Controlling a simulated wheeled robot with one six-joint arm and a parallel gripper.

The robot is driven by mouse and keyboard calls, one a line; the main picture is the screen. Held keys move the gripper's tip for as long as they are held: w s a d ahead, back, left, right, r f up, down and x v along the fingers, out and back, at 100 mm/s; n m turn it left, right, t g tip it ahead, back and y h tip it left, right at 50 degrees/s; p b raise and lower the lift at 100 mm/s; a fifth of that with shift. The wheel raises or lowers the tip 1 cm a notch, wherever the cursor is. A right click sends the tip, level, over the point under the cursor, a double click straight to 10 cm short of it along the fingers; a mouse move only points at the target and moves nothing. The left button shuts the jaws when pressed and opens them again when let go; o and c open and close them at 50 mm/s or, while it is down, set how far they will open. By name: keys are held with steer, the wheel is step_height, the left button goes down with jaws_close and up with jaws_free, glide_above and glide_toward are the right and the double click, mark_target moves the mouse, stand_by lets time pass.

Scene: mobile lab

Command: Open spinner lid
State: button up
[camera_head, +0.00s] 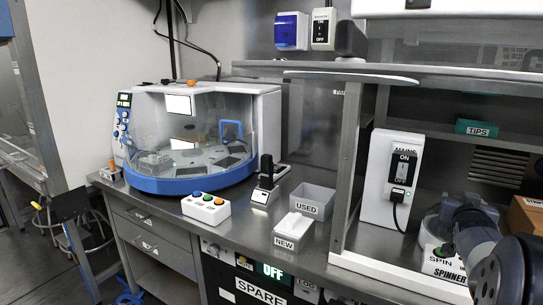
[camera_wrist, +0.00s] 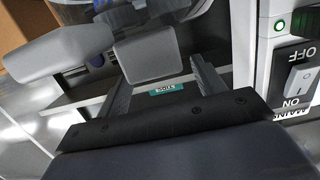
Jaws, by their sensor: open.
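The spinner (camera_head: 429,239) is a white round device with a clear top on the right end of the bench, beside a "SPIN" label. My arm covers much of it, so I cannot tell whether its lid is up or down. Part of a round, bluish clear body, likely the spinner (camera_wrist: 95,6), shows at the top edge of the upside-down wrist view. My gripper (camera_wrist: 130,62) is open, with grey blocky parts in front of the dark wrist bar. It is close to the spinner. I cannot tell whether it touches the lid.
A white mains box with a switch (camera_head: 403,167) stands left of the spinner; it also shows in the wrist view (camera_wrist: 298,80). A shelf (camera_head: 350,75) and post enclose this bay. A "TIPS" label (camera_head: 477,129) is behind. A cardboard box (camera_head: 526,216) stands at right.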

steer(key=shift+s+a+f, duration=0.1)
steer(key=shift+s+f, duration=0.1)
steer(key=shift+f, duration=0.1)
steer(key=shift+s+a+f+t+b, duration=0.2)
steer(key=shift+f+t+b, duration=0.2)
steer(key=shift+b, duration=0.5)
steer(key=shift+s+f+h+b, duration=0.15)
steer(key=shift+h+b, duration=0.15)
steer(key=shift+b, duration=0.6)
steer(key=shift+a, duration=0.1)
steer(key=shift+a+t, duration=0.1)
steer(key=shift+t, duration=0.2)
